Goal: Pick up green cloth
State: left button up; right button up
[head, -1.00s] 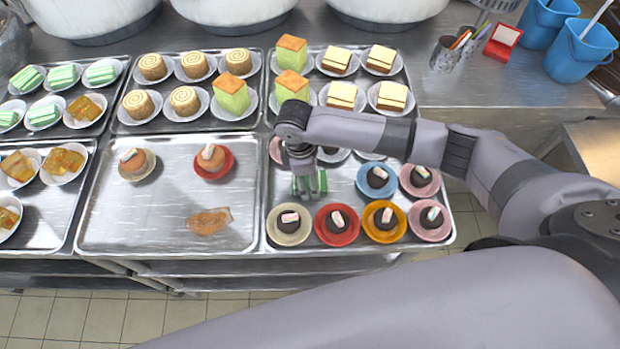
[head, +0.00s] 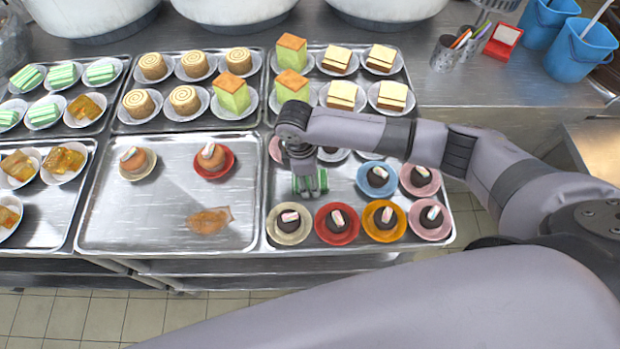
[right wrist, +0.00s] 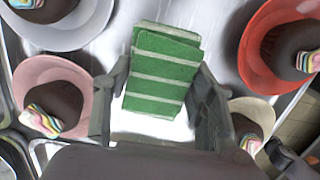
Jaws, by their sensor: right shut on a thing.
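The green cloth (right wrist: 165,75) is a folded pad with pale stripes. In the right wrist view it lies between the two fingers of my right gripper (right wrist: 160,95), which is shut on it. In the head view, small green parts of the cloth (head: 297,186) show around the fingers of my right gripper (head: 309,188), low over the front right tray. The gripper hides most of the cloth there. I cannot tell whether the cloth still touches the tray. My left gripper is not in view.
Chocolate cakes on coloured plates, such as a red one (head: 337,239) and a blue one (head: 392,188), crowd around the gripper. The middle tray (head: 130,215) has bare room. Taller cakes (head: 292,88) stand behind. Blue buckets (head: 580,58) stand at the back right.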

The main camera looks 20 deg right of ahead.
notch_tip(320, 180, up, 20)
jog(key=b, duration=0.1)
dwell(0.5)
